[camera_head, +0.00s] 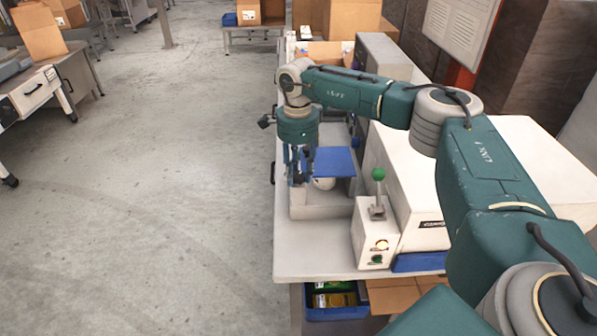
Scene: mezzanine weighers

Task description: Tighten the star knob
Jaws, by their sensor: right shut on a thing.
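My right gripper (298,172) points down at the left edge of a small blue plate (334,161) on the bench machine. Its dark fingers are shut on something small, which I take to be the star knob. The fingers hide the knob, so its shape and how far it is turned cannot be seen. A rounded white part (323,183) shows under the blue plate, above the machine's grey base (318,206). My left gripper is not in view.
A lever with a green ball (378,174) stands on a control box (376,236) with buttons, right of the gripper. A large white housing (412,180) lies beyond it. A blue crate (337,308) is under the bench (310,262). Open floor (150,200) lies left.

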